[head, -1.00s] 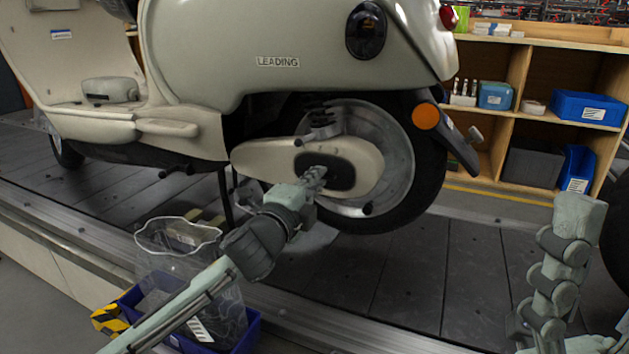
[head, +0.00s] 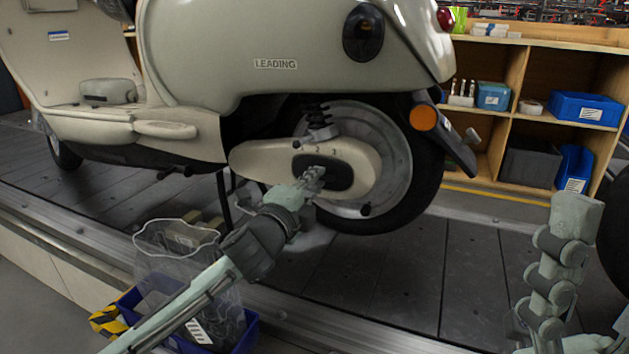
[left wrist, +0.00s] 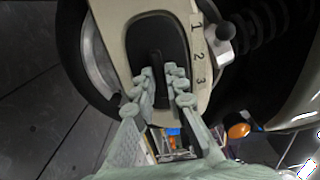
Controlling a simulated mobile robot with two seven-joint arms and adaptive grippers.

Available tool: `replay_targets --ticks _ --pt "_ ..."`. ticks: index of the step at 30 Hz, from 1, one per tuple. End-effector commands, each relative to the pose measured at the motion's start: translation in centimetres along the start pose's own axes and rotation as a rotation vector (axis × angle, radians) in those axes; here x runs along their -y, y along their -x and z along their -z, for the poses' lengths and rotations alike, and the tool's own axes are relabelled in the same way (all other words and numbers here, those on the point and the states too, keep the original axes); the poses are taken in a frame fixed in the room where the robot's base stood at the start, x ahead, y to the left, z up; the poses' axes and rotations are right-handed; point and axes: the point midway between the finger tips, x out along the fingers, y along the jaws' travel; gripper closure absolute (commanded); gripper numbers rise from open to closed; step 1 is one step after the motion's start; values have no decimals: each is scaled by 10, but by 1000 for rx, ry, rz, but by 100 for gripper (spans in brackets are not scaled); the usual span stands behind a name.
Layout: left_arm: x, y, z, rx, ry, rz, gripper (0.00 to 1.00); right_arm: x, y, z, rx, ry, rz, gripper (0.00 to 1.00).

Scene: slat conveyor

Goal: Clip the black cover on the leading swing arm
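The black cover (head: 341,174) is an oval plate lying against the cream swing arm (head: 265,160) of the scooter labelled LEADING (head: 275,64). In the left wrist view the cover (left wrist: 160,38) sits inside the arm's outline, beside the marks 1, 2, 3, with a raised rib at its middle. I cannot tell whether it is fully seated. My left gripper (head: 318,176) is at the cover, its fingertips (left wrist: 159,74) close together on either side of the rib. The fingers hide part of the cover. My right gripper is not clearly seen; only my right arm shows at the lower right.
A blue bin (head: 247,335) with a clear bag (head: 178,240) stands below my left arm. The rear wheel (head: 405,190) is behind the swing arm. A wooden shelf (head: 517,75) with blue boxes stands at the back right. The conveyor slats (head: 410,275) right of my left gripper are clear.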

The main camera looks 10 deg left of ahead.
Motion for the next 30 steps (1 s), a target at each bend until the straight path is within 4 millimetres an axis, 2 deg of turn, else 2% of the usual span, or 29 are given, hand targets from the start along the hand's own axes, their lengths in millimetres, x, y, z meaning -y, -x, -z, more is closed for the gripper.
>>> replay_targets --ticks 1,4,12,16,20,30 --pt "0 0 0 0 0 1 79 0 0 0 0 0 0 32" --pt "0 0 0 0 0 1 66 0 0 0 0 0 0 32" --pt "0 0 0 0 0 0 65 0 0 0 0 0 0 32" --pt "-1 7 0 -1 0 -1 65 0 0 0 0 0 0 32" --pt "-1 28 0 -1 -1 -2 65 0 0 0 0 0 0 32" --pt "-1 98 0 -1 0 -2 65 0 0 0 0 0 0 32"
